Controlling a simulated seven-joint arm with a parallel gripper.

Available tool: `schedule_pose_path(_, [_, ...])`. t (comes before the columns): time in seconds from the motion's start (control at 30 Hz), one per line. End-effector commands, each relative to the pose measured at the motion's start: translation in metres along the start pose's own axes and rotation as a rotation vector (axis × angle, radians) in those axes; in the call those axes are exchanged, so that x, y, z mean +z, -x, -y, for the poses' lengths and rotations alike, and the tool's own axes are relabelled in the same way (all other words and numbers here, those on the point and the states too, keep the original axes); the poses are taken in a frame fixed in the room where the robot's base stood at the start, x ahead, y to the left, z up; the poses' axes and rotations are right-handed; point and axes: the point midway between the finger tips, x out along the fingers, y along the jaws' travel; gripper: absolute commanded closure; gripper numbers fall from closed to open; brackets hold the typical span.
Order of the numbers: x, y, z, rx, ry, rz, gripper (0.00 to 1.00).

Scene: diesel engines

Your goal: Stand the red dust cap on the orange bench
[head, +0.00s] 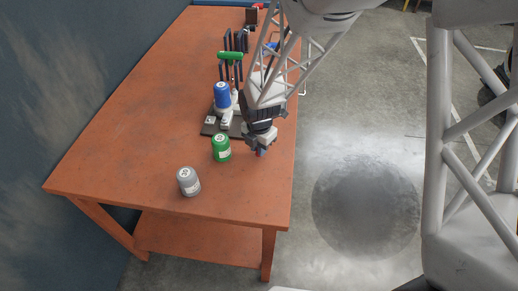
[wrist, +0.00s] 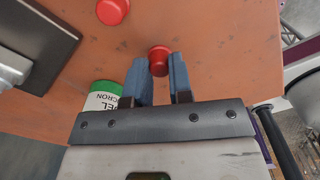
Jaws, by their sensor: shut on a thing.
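The red dust cap (wrist: 159,52) is between the blue-grey fingertips of my gripper (wrist: 158,75) in the wrist view. My gripper is shut on it, with the bench (wrist: 225,60) behind; I cannot tell whether the cap touches the bench. A second round red piece (wrist: 113,10) lies at the top edge of the wrist view, apart from my gripper. In the head view my gripper (head: 261,150) points down over the right edge area of the orange bench (head: 120,130), right of the green jar. The cap is hidden there.
The green-lidded jar (head: 221,148) stands close left of my gripper, also in the wrist view (wrist: 107,104). A grey jar (head: 188,181) stands nearer the front. A blue-topped container (head: 222,95) and a dark base plate (head: 211,124) are behind. The bench's left side is clear.

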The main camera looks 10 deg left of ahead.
Motion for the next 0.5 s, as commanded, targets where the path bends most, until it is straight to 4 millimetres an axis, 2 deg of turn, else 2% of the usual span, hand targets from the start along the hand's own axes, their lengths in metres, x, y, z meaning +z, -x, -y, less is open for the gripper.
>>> schedule_pose_path(0.17, [0.0000, -0.0123, 0.0000, -0.001, 0.000, -0.001, 1.00])
schedule_pose_path(0.5, [0.0001, -0.0134, -0.0001, 0.000, 0.000, 0.000, 1.00])
